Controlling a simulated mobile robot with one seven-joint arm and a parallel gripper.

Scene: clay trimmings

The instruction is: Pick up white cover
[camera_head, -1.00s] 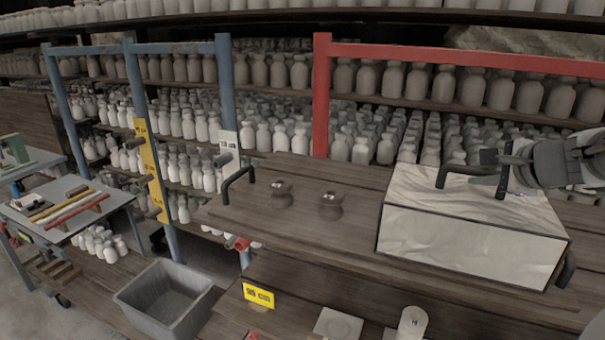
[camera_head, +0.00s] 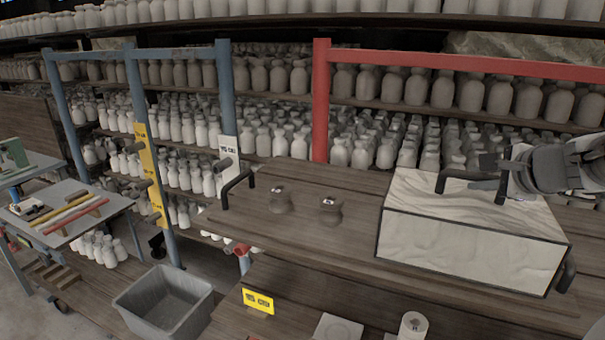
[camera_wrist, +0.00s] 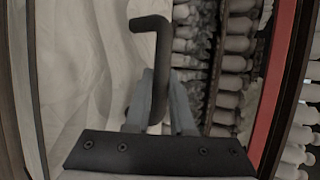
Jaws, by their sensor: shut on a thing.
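The white cover (camera_head: 470,240) is a box-like piece with a pale, wrinkled-looking surface and dark edges. It sits on the wooden table at the right of the head view. A black bent handle (camera_head: 455,176) stands on its top. My gripper (camera_head: 502,186) is at the right part of this handle, low over the top face. In the wrist view, the two grey fingers of my gripper (camera_wrist: 163,100) lie on either side of the black handle (camera_wrist: 150,24) and are shut on it. The cover's pale surface (camera_wrist: 75,70) fills the left there.
A red post frame (camera_head: 321,100) and shelves of pale bottles stand behind. A grey bin (camera_head: 165,305) is at lower left.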

